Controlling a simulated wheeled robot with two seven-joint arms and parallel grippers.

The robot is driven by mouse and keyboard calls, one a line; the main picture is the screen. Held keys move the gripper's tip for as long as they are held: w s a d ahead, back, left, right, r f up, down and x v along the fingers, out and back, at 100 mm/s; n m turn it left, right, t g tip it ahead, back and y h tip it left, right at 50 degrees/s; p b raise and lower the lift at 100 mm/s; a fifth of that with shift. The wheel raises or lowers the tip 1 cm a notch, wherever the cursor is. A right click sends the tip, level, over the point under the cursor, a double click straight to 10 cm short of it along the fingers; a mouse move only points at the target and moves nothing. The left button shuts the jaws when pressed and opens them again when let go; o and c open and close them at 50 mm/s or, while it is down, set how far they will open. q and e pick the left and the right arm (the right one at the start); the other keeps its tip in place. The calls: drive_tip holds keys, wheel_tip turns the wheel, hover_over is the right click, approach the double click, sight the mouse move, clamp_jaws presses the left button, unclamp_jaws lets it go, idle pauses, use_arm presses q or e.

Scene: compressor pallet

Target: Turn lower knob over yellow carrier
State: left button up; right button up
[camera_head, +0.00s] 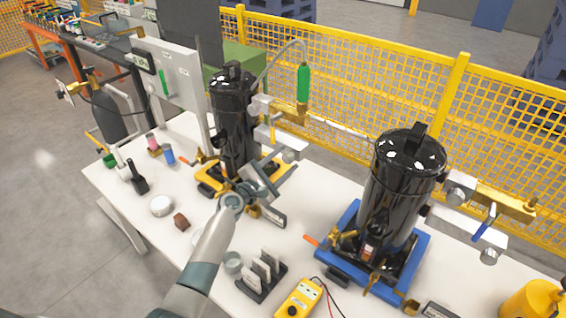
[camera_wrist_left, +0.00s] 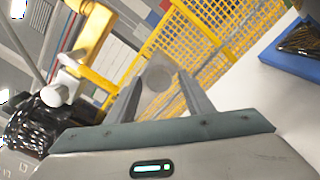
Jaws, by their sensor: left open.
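The black compressor (camera_head: 233,115) at the left stands on the yellow carrier (camera_head: 212,187). At its right side a white block carries a small round grey knob (camera_head: 289,156), the lower one, below the green cylinder. My left gripper (camera_head: 281,170) is at this knob, its arm coming up from the bottom. In the left wrist view the two fingers are open, and the round grey knob (camera_wrist_left: 159,73) shows between or just beyond them. I cannot tell whether the fingers touch it. My right gripper is not in view.
A second black compressor (camera_head: 402,180) stands on a blue carrier (camera_head: 421,262) at the right. A yellow meter (camera_head: 298,300), a dark rack (camera_head: 262,281) and small cups are near the table's front. A yellow mesh fence (camera_head: 400,90) runs behind the table.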

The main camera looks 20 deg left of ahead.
use_arm(q)
drive_tip(key=shift+s, duration=0.15)
drive_tip(key=b+v, duration=0.2)
drive_tip(key=v, duration=1.5)
drive_tip(key=shift+s+a, duration=0.1)
drive_tip(key=shift+s, duration=0.05)
